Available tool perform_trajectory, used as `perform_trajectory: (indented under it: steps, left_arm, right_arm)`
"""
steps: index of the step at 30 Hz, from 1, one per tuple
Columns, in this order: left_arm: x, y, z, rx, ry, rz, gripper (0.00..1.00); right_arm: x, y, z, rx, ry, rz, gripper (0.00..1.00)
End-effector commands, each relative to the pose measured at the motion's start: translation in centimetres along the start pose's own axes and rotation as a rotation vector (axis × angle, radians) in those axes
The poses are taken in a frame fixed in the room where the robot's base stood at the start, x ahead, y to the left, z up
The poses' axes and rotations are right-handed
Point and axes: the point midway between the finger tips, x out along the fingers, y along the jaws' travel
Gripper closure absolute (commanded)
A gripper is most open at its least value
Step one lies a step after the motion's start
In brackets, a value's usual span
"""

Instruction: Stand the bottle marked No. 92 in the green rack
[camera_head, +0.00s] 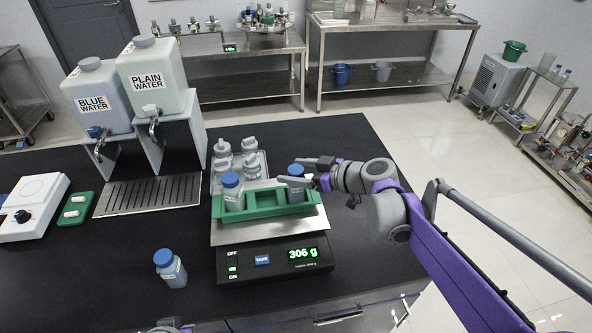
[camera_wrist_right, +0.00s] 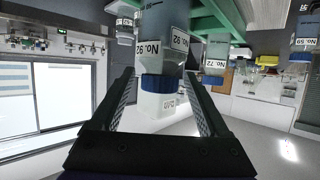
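The green rack (camera_head: 262,214) sits on the scale's plate. The No. 72 bottle (camera_wrist_right: 214,66) also shows in the head view (camera_head: 232,194), in the rack's left part. My left gripper (camera_head: 168,328) barely shows at the bottom edge.
Another blue-capped bottle (camera_head: 171,270) stands on the black table left of the scale (camera_head: 275,262), which reads 306 g. Several grey bottles (camera_head: 222,150) stand on a tray behind the rack. Two water dispensers (camera_head: 157,78) stand at the back left. The front left table is clear.

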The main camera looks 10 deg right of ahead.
Motion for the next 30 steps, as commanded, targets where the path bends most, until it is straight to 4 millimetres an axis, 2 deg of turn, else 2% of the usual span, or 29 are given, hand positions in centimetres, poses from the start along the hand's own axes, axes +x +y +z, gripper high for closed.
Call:
perform_trajectory:
  steps: [11, 14, 24, 30]
  left_arm:
    - [-0.1, 0.0, -0.1, 0.000, 0.001, 0.000, 1.00]
    - [-0.1, 0.0, -0.1, 0.000, 0.001, 0.000, 1.00]
    - [-0.3, 0.0, -0.3, 0.000, 0.002, 0.000, 1.00]
    - [-0.3, 0.0, -0.3, 0.000, 0.003, 0.000, 1.00]
  right_arm:
    - [-0.6, 0.0, -0.3, 0.001, 0.000, 0.002, 0.21]
    - [-2.0, 0.1, -0.2, 0.001, -0.001, 0.003, 0.21]
    - [-9.2, 0.1, -0.2, 0.002, 0.000, 0.005, 0.21]
    - [-11.6, 0.1, -0.2, 0.000, -0.001, 0.003, 0.21]
